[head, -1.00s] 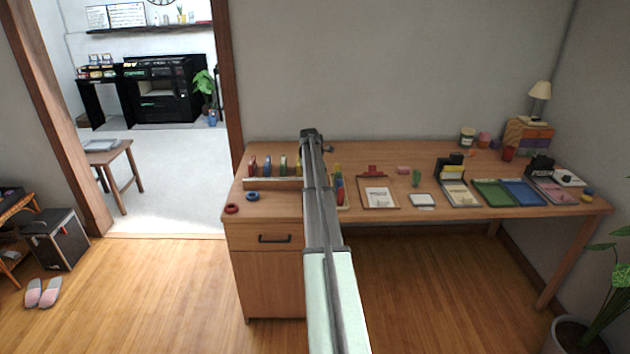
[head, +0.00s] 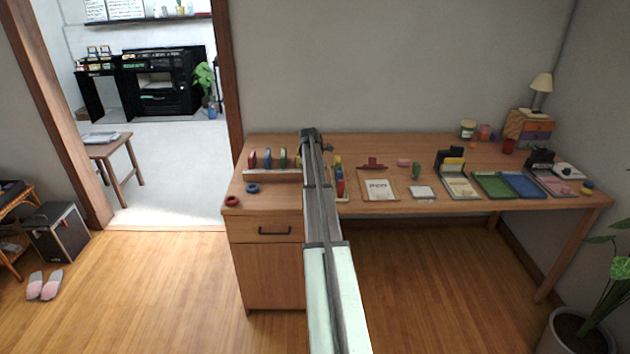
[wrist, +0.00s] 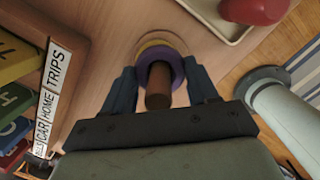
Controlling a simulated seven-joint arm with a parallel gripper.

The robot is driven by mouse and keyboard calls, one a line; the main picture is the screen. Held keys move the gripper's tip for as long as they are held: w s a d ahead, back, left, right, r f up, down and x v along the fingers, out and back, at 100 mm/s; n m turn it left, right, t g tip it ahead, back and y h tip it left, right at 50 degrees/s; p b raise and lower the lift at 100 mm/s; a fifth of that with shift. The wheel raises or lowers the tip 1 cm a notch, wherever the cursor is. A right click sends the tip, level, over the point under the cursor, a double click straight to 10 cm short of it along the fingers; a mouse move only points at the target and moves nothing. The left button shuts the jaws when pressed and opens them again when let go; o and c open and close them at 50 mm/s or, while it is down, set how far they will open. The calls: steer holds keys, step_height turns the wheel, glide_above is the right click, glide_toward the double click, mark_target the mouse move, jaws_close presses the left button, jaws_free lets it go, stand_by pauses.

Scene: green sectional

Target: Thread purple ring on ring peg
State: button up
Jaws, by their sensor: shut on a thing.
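In the wrist view my gripper (wrist: 160,78) has its two dark blue fingers shut on the purple ring (wrist: 175,66), one at each side. The brown ring peg (wrist: 158,84) stands up between the fingers, and the purple ring appears to be around it. A yellow ring (wrist: 153,44) shows just beyond the purple one, above a pale wooden round base (wrist: 168,34). How far the purple ring is down the peg is hard to tell. In the head view my arm hides the peg and the purple ring.
A labelled rack (wrist: 52,85) of coloured blocks stands close on the left in the wrist view. A tray (wrist: 210,18) with a red object (wrist: 255,8) lies at the top right. In the head view a red ring (head: 233,201) and a blue ring (head: 252,188) lie at the desk's front left.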

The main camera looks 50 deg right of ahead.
steer(key=o, duration=1.1)
step_height(320, 180, up, 14)
steer(key=a, duration=0.2)
steer(key=shift+f, duration=0.2)
stand_by(0.4)
